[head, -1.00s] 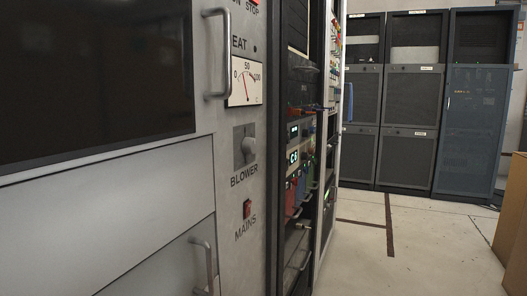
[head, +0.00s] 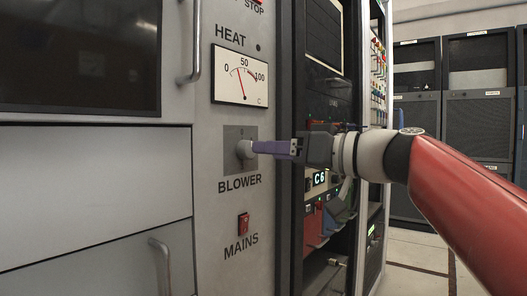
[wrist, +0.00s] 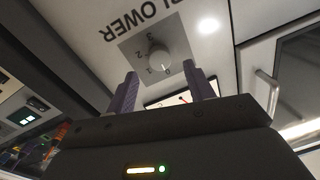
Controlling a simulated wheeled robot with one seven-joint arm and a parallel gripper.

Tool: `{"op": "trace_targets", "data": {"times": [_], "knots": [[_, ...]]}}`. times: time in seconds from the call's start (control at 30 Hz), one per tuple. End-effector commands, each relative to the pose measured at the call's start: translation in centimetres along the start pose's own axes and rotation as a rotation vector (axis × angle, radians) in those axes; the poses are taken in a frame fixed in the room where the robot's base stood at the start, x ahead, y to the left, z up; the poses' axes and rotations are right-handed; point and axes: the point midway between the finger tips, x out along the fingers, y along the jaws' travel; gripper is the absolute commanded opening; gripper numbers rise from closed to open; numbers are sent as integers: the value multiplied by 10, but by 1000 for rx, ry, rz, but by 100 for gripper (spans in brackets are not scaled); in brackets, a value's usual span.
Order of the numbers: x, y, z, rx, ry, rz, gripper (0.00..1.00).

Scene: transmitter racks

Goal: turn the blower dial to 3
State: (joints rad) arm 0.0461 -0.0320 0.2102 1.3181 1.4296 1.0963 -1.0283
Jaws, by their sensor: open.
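The blower dial (head: 243,149) is a pale round knob on a grey square plate (head: 234,134), above the word BLOWER. In the wrist view the dial (wrist: 158,54) appears upside down, with the numerals 0 to 3 around it. Its pointer seems to be by the 0, but it is small. My gripper (head: 258,147) reaches in from the right with its purple fingers level with the dial. In the wrist view my gripper (wrist: 164,80) is open and empty. Its two fingers are spread to either side, roughly in line with the dial; I cannot tell whether they touch it.
A heat meter (head: 240,76) is above the dial and a red mains switch (head: 243,223) below. Metal handles (head: 190,45) stick out to the left. A dark rack with controls (head: 322,190) stands right of the panel, behind my arm.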

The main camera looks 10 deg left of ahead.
Motion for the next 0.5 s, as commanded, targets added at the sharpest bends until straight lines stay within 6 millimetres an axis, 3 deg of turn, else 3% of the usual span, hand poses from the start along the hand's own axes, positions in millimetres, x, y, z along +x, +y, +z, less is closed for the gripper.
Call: {"op": "trace_targets", "data": {"times": [0.2,0.5], "knots": [[31,0,-1,2,-1,-1,53],[40,0,1,1,-2,2,53]]}}
